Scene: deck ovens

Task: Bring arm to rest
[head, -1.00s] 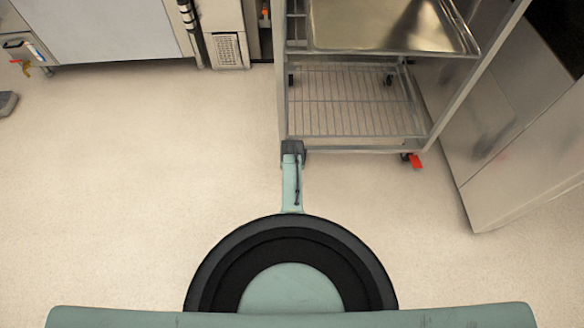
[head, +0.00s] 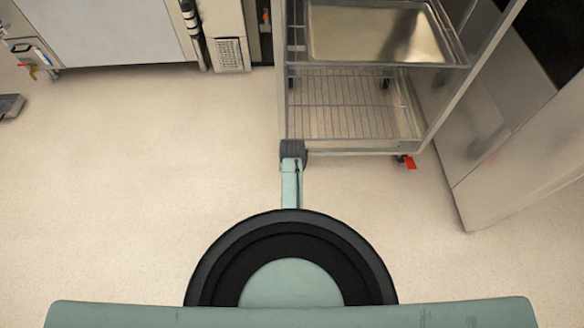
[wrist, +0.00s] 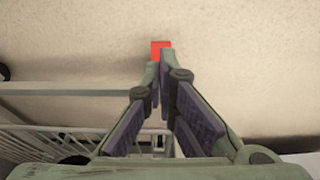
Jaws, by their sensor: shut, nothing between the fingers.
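My gripper (wrist: 160,72) shows in the wrist view with its two dark-padded fingers closed together at the tips and nothing held. It is over the pale floor, near the lower frame of a metal rack. A red tab (wrist: 161,48) shows just beyond the fingertips; I cannot tell whether they touch it.
A wheeled metal rack (head: 350,153) with a large tray (head: 380,35) stands ahead, with a red caster tab (head: 411,163) at its foot. A steel cabinet (head: 520,160) stands at right, and a white-fronted unit (head: 100,30) at upper left. The left floor (head: 130,180) is clear.

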